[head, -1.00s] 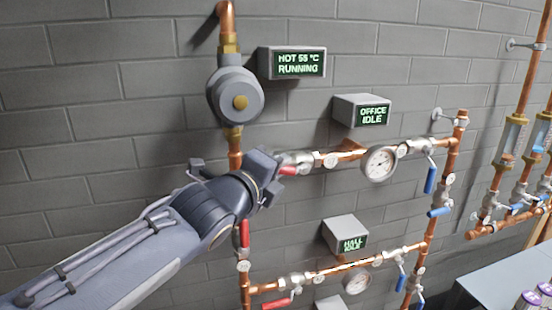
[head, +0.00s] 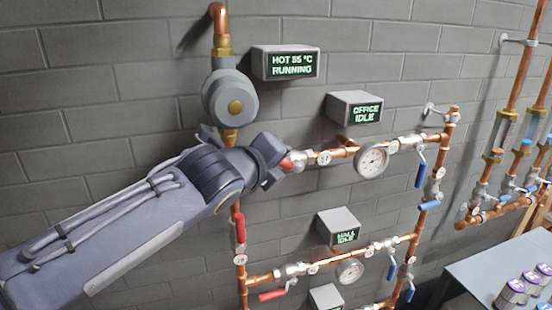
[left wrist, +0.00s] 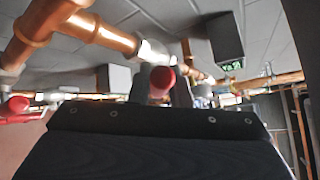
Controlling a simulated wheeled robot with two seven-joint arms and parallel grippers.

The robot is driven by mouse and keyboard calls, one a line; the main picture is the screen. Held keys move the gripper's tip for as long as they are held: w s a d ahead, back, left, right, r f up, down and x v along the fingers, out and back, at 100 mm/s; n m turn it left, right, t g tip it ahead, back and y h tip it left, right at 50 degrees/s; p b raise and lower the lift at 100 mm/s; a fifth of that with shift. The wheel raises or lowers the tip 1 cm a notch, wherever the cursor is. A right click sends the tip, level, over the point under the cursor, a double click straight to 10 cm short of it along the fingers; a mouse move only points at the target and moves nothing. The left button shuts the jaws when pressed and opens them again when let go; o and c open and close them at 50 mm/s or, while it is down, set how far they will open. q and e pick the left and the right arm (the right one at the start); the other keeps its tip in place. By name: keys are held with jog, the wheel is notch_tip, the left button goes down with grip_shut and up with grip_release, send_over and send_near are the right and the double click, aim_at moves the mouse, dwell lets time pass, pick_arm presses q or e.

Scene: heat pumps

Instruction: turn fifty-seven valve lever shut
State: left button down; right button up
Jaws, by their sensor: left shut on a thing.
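My left gripper (head: 274,168) is at the left end of the upper pipe branch, beside the OFFICE row. It is shut on a red valve lever (head: 287,164), most of which the gripper hides. In the left wrist view the lever's round red end (left wrist: 162,79) shows between the fingers. The valve's metal body (head: 298,159) shows just right of the gripper. A round white tag (head: 324,158) hangs beside it, its number too small to read. My right gripper is in neither view.
Another red lever (head: 239,229) is on the vertical pipe below my gripper, and one (head: 272,296) on the HALL branch. A gauge (head: 372,161) and blue levers (head: 421,169) are to the right. A grey pump (head: 230,95) is above my arm. A table (head: 480,270) stands lower right.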

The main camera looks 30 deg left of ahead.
pick_arm(q)
jog(key=c, duration=1.3)
grip_release()
jog(key=shift+c, duration=0.2)
jog(key=b+v, duration=0.1)
jog(key=v, duration=0.6)
jog(key=shift+s+b, duration=0.3)
jog(key=shift+s, duration=0.1)
jog(key=shift+d+r, duration=0.1)
